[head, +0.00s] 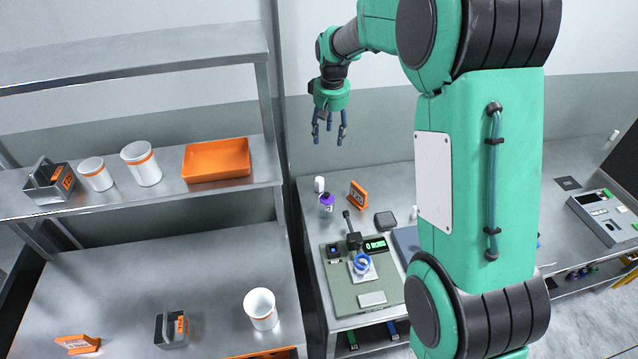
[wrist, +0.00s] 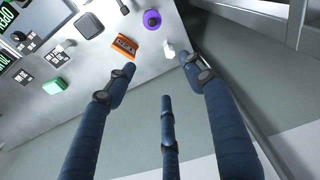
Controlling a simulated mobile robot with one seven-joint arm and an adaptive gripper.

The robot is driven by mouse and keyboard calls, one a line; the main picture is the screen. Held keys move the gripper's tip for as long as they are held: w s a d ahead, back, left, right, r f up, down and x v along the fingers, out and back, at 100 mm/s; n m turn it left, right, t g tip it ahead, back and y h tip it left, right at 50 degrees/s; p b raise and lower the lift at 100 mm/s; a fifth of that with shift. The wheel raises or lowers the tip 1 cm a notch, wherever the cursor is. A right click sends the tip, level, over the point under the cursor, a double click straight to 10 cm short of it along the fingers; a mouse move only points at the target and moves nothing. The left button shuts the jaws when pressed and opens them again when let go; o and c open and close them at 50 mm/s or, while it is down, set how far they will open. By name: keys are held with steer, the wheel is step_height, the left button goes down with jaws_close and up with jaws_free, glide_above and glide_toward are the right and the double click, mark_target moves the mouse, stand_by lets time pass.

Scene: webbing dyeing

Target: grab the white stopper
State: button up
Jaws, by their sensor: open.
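A small white stopper (head: 319,184) stands at the back left of the metal workbench (head: 313,232). In the wrist view the white stopper (wrist: 169,50) lies just beyond the fingertips, close to the right one. My gripper (head: 329,136) is open and empty, with its fingers pointing down, above the back of the bench. In the wrist view its blue fingers (wrist: 160,72) are spread apart, and none is seen closed on anything.
A purple-topped bottle (head: 326,203) and an orange sign (head: 357,195) stand close to the stopper. A dark square item (head: 385,221) and a scale station (head: 345,289) lie nearer the front. A shelf unit (head: 270,161) rises at the left.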

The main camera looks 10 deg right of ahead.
steer(key=w+f+p, duration=0.2)
steer(key=w+f, duration=0.5)
steer(key=f, duration=0.2)
steer(key=n+g+p, duration=0.1)
steer(key=g, duration=0.1)
glide_above(319, 179)
step_height(319, 179, down, 10)
steer(key=f, duration=0.1)
steer(key=shift+d+r, duration=0.15)
steer(key=shift+r, duration=0.1)
steer(key=shift+f, duration=4.3)
steer(key=shift+f, duration=0.1)
steer(key=shift+w+f+p, duration=0.1)
steer(key=shift+f+p, duration=0.25)
steer(key=shift+f, duration=2.15)
steer(key=shift+c, duration=0.5)
